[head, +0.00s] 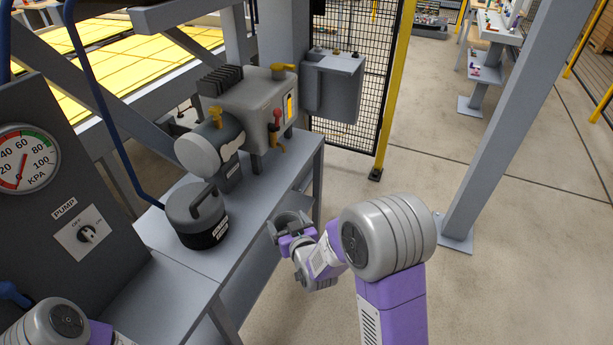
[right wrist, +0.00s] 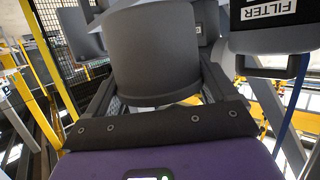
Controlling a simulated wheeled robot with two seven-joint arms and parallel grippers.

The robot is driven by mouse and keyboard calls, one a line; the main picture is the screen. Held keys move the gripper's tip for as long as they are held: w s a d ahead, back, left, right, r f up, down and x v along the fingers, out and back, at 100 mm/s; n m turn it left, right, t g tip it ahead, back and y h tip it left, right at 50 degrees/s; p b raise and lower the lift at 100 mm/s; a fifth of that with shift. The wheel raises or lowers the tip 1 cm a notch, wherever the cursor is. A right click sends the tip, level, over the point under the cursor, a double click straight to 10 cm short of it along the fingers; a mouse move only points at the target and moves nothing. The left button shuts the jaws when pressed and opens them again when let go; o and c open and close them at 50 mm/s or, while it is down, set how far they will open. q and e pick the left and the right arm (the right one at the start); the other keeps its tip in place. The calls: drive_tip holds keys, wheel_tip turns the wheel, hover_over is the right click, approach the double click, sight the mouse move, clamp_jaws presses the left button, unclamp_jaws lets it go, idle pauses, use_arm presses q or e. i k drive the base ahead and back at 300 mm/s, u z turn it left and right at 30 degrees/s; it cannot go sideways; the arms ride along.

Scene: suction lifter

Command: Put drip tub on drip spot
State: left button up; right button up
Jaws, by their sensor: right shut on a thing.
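My right gripper (head: 285,236) is shut on a grey round tub (head: 291,221), which I take as the drip tub. It is held beside the right edge of the grey bench, over the floor side. In the right wrist view the tub (right wrist: 155,50) fills the space between the two dark fingers (right wrist: 158,98). I cannot make out a marked drip spot in either view. A grey tank unit (head: 250,105) with a red-handled valve (head: 276,120) stands on the bench, left of and behind the tub. My left gripper is out of the head view.
A dark filter canister (head: 197,215) stands on the bench (head: 160,262), left of the tub; its label also shows in the right wrist view (right wrist: 268,12). A gauge panel (head: 60,190) with a pump switch is at left. Open floor lies to the right, with a grey post (head: 500,130).

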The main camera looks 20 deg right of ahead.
sight(285, 172)
drive_tip(key=z, duration=1.95)
drive_tip(key=i, duration=2.65)
drive_tip(key=u, duration=2.75)
